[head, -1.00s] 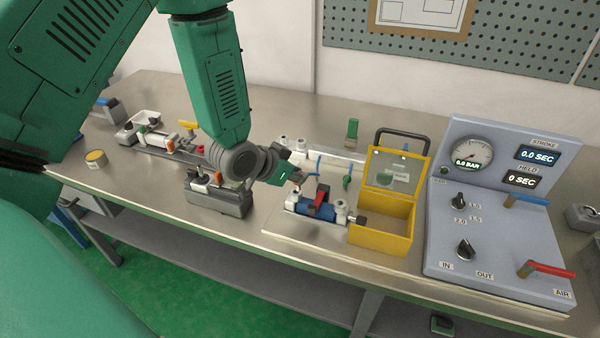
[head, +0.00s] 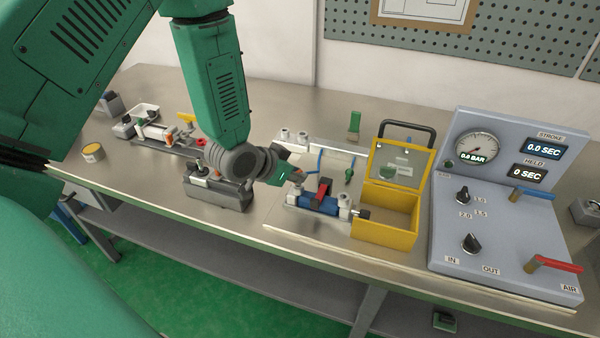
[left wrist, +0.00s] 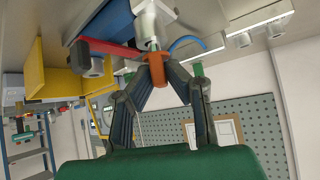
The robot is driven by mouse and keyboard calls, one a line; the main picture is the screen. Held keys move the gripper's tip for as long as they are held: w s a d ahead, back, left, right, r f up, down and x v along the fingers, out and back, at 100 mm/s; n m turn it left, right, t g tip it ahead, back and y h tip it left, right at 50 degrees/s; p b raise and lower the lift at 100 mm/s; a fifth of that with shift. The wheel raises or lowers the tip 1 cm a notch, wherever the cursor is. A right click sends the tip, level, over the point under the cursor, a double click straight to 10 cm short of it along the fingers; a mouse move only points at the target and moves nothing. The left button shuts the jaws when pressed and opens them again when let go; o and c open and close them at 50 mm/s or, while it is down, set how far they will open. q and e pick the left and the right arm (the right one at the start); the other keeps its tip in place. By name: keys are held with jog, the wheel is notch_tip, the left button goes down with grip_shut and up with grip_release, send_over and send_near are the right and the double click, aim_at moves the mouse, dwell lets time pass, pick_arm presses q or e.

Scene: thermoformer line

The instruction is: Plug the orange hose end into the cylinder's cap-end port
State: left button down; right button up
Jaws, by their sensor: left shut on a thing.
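The blue cylinder (head: 318,204) lies on a plate mid-bench, with a red clamp (head: 323,188) across it and pale end blocks. My left gripper (head: 298,178) is above its left end block (head: 291,197). In the left wrist view, my left gripper (left wrist: 152,84) is shut on the orange hose end (left wrist: 153,68). The hose end lines up with the metal port fitting (left wrist: 153,44) on the pale end block (left wrist: 150,18). They look to meet, but I cannot tell whether it is seated. The hose end is hidden in the head view. My right gripper is not in view.
A yellow open box (head: 385,218) stands right of the cylinder. A grey control panel (head: 505,235) with a gauge is further right. A grey fixture block (head: 218,192) is left of it. Blue tubing (head: 320,165) and a white manifold (head: 335,148) lie behind the cylinder.

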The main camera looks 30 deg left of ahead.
pick_arm(q)
jog(key=shift+a+f, duration=0.35)
jog(key=c, duration=1.5)
grip_release()
jog(key=shift+d+r, duration=0.1)
jog(key=shift+d, duration=0.3)
jog(key=shift+r, duration=0.1)
jog(key=v, duration=1.1)
jog(key=shift+s+r, duration=0.15)
jog(key=shift+s, duration=0.1)
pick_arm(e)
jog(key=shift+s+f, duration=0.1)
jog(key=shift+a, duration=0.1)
pick_arm(q)
jog(key=shift+a, duration=0.25)
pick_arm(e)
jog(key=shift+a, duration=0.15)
